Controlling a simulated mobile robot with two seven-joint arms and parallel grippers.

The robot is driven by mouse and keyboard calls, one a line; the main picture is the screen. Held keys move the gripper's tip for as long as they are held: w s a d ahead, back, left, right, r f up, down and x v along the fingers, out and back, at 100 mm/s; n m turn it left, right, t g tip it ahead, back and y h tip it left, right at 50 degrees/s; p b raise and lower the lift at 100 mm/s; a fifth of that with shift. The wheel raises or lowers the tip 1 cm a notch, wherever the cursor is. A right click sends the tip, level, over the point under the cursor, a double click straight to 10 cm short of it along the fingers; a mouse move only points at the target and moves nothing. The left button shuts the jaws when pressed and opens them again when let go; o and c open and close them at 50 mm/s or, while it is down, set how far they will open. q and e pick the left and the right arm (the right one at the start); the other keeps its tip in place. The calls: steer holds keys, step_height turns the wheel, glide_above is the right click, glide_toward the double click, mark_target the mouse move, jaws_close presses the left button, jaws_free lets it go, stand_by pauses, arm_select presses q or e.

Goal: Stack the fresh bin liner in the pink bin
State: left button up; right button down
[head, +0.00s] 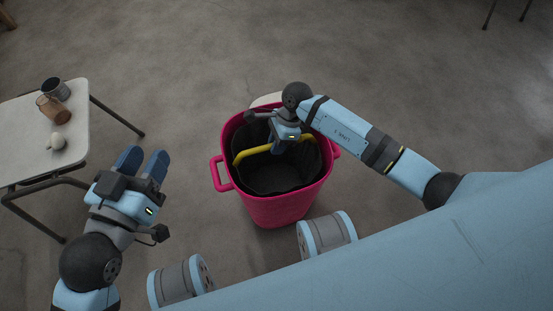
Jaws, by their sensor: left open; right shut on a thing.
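The pink bin (277,212) stands upright on the floor in the middle, with a side handle at left. The fresh bin liner (265,178), a black container with a yellow handle (247,154), sits inside the bin's opening. Its rim lies within the pink rim; I cannot tell whether it rests on the bottom. My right gripper (282,149) reaches into the opening from above and is shut on the yellow handle; its fingertips are partly hidden. My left gripper (142,163) is open and empty, left of the bin and apart from it.
A small pale table (29,158) at left carries a grey cup (56,89), a brown glass vessel (53,108) and a small pale round object (57,140). A pale thing (265,99) shows partly behind the bin. The floor behind is mostly clear.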

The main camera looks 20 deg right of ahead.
step_height(320, 180, down, 7)
steer(key=b, duration=0.2)
steer(key=shift+f+b, duration=0.15)
steer(key=shift+b, duration=0.25)
steer(key=c, duration=1.1)
jaws_free()
arm_select(q)
steer(key=shift+w+a+r+m+t+h, duration=0.15)
steer(key=shift+w+a+m+t, duration=0.2)
steer(key=shift+m, duration=0.25)
steer(key=shift+w+a+r+m+t+h, duration=0.1)
steer(key=shift+w+a+m+t+h, duration=0.1)
steer(key=shift+w+m, duration=0.35)
arm_select(e)
steer(key=shift+o, duration=0.2)
arm_select(q)
steer(key=shift+s, duration=0.1)
